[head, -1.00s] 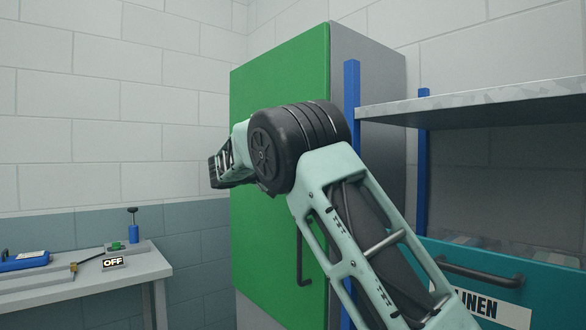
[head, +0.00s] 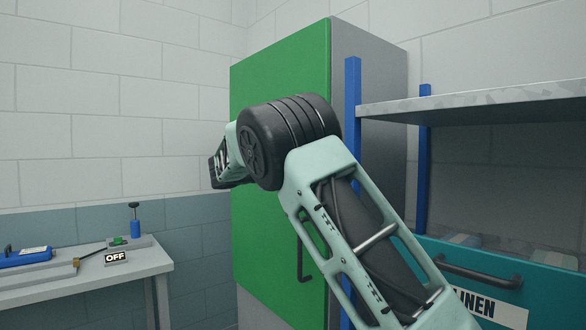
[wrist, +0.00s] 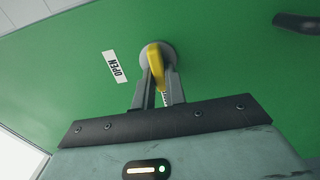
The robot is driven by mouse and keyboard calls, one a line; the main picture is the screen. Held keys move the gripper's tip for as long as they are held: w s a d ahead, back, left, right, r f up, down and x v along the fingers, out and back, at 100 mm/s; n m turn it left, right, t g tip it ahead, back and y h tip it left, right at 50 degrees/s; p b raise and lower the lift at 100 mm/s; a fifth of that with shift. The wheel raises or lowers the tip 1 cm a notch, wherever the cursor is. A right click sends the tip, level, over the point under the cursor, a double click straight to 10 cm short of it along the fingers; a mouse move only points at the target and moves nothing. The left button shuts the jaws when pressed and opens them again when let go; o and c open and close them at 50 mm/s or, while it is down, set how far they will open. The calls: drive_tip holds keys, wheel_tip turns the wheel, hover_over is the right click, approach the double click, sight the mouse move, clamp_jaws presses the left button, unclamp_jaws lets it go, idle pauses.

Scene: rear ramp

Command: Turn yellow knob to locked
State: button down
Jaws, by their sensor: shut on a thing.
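The yellow knob (wrist: 155,62) sits on a round grey base (wrist: 171,52) on the green door (wrist: 215,60) in the wrist view. Its bar runs down the picture, slightly tilted, between my fingers. My gripper (wrist: 157,88) is shut on the knob, one finger on each side. In the head view, my arm reaches across the green door (head: 280,100), and the knob is hidden.
A black door handle (head: 301,250) is lower on the green door. To the right are a shelf (head: 470,103) and a teal drawer marked LINEN (head: 540,280). A side table (head: 90,285) at the left holds a blue tool (head: 25,257) and an OFF sign (head: 115,258).

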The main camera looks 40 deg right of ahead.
drive_tip(key=c, duration=1.4)
unclamp_jaws()
drive_tip(key=shift+c, duration=0.2)
drive_tip(key=shift+a, duration=0.1)
drive_tip(key=w+a+b, duration=0.1)
drive_tip(key=a+b, duration=0.2)
drive_tip(key=a, duration=1.4)
drive_tip(key=shift+a, duration=0.15)
